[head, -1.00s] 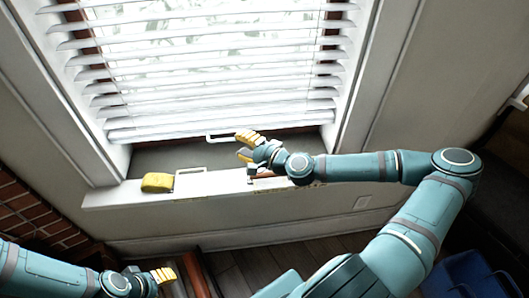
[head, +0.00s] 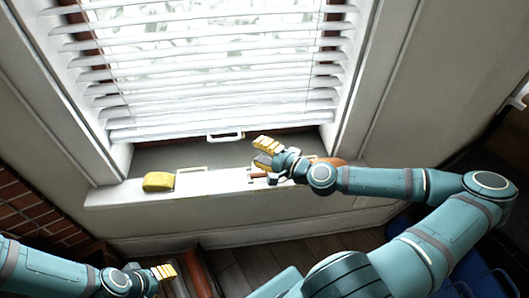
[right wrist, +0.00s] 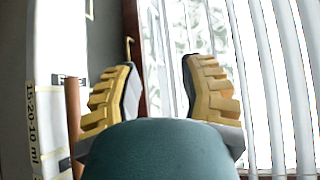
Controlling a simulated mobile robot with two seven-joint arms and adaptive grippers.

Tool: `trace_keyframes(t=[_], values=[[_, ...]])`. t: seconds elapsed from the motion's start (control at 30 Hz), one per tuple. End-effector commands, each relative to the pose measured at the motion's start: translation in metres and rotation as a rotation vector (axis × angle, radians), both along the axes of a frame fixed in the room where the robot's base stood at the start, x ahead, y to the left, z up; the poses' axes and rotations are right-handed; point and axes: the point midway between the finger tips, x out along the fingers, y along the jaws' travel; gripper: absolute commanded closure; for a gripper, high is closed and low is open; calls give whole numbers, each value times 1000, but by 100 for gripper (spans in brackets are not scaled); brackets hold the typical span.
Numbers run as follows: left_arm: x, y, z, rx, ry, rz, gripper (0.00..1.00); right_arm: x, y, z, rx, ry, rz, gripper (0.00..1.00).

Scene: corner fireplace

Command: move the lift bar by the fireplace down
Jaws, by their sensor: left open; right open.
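The lift bar (head: 225,136) is a small pale loop handle at the bottom edge of the white slatted blind (head: 215,75). The blind hangs low over the window, with a gap above the sill. My right gripper (head: 257,150) is open and empty, right of and slightly below the lift bar, apart from it. In the right wrist view its yellow-padded fingers (right wrist: 160,95) are spread, with a thin brass-coloured hooked piece between them; I cannot tell if that is the lift bar. My left gripper (head: 158,274) is low at the left, open and far from the blind.
A yellow object (head: 158,181) lies on the white window sill (head: 225,182), near a second pale loop handle (head: 191,170). A brown-handled tool (head: 325,161) lies behind my right wrist. Brick (head: 30,205) stands at the left.

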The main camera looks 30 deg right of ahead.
Motion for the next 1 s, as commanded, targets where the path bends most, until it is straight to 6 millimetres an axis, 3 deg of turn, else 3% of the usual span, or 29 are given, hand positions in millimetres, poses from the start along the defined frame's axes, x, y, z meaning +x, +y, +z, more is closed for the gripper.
trace_keyframes(t=[0.3, 1.0], values=[[0, 0, 3, 0, 0, 0, 53, -13, -4, 3, -1, -1, 0, 59], [0, 0, 9, 0, 0, 0, 53, -7, -1, 1, 21, 13, -17, 59]])
